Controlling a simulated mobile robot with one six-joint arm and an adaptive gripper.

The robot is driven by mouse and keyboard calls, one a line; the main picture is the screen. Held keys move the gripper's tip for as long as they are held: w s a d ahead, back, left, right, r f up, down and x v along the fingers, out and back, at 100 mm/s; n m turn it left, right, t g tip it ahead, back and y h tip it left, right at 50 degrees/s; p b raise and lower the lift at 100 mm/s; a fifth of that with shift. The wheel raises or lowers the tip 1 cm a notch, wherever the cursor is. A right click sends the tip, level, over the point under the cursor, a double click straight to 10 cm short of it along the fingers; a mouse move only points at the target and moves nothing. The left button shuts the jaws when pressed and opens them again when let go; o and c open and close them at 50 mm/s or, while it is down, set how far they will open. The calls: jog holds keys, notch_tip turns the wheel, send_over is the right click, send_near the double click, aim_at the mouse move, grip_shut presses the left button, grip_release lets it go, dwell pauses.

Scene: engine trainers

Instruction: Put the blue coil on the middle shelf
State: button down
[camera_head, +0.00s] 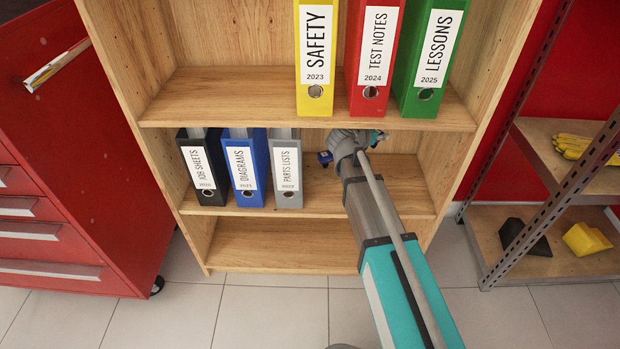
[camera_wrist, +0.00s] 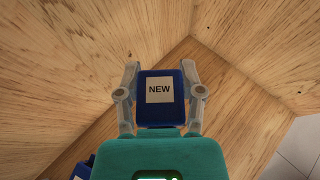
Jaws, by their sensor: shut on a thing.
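In the wrist view my gripper (camera_wrist: 160,75) is shut on the blue coil (camera_wrist: 159,98), a dark blue piece with a white label reading "NEW". One finger is on each side of it. In the head view my arm reaches into the right part of the middle shelf (camera_head: 408,196), under the board above. The gripper end (camera_head: 376,138) is partly hidden there, and I cannot make out the held coil clearly. A small dark blue thing (camera_head: 325,157) shows left of my wrist. A blue thing also shows at the lower left of the wrist view (camera_wrist: 82,170).
Black (camera_head: 202,165), blue (camera_head: 245,168) and grey (camera_head: 286,172) binders stand on the middle shelf's left. Yellow (camera_head: 315,58), red (camera_head: 373,58) and green (camera_head: 432,60) binders stand above. A red cabinet (camera_head: 80,170) is left; a metal rack (camera_head: 550,200) is right.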

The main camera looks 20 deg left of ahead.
jog(key=shift+d+f, duration=0.1)
jog(key=shift+d, duration=0.1)
jog(key=shift+w+f+b, duration=0.1)
jog(key=shift+f+b, duration=0.7)
jog(key=shift+b, duration=0.15)
notch_tip(320, 180, down, 4)
jog(key=b, duration=0.4)
jog(key=shift+f, duration=0.25)
jog(key=shift+f+b, duration=1.9)
jog(key=shift+b, duration=0.2)
jog(key=shift+f, duration=0.1)
jog(key=shift+c, duration=1.1)
grip_release()
